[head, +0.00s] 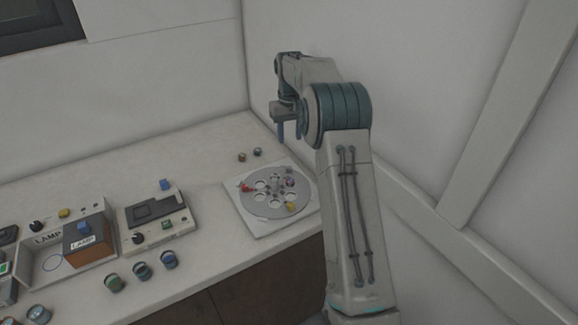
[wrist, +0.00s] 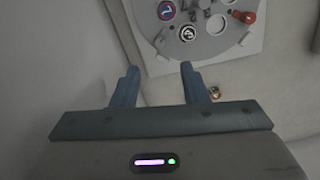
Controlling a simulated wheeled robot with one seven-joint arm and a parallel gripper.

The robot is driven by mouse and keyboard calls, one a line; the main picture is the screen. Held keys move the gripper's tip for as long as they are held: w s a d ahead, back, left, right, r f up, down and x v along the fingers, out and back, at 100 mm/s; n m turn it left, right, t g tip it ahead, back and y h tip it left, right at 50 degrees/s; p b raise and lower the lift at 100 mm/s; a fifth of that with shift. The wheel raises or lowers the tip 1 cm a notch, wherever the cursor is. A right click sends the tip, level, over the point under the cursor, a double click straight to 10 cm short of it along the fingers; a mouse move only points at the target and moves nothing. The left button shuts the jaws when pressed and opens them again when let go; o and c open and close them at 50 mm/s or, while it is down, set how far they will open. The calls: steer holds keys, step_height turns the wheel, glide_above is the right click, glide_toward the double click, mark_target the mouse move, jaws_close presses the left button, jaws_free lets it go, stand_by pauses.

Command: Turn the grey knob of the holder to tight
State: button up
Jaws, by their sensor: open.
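The holder is a round grey disc (head: 262,207) with several holes, on a white square plate (head: 243,222) at the counter's right end. A small grey upright piece (head: 278,182) near its middle may be the grey knob; its setting is too small to read. In the wrist view, part of the disc (wrist: 213,46) shows at the top, and I cannot make out the grey knob there. My gripper (head: 289,137) hangs above and behind the holder, apart from it. In the wrist view its two fingers (wrist: 159,68) are spread with nothing between them.
The disc carries a red piece (head: 246,188), a yellow piece (head: 291,206) and round marked pieces (wrist: 187,33). Two small cylinders (head: 242,157) stand behind it. A grey device (head: 155,215) and a lamp box (head: 62,255) stand left. Walls rise close behind and right.

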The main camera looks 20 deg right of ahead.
mark_target(289, 168)
step_height(289, 168, down, 13)
steer(key=n+p, duration=0.1)
steer(key=n, duration=0.3)
steer(key=shift+w+n+p, duration=0.15)
steer(key=shift+n+p, duration=0.15)
steer(key=shift+p, duration=0.05)
jaws_close()
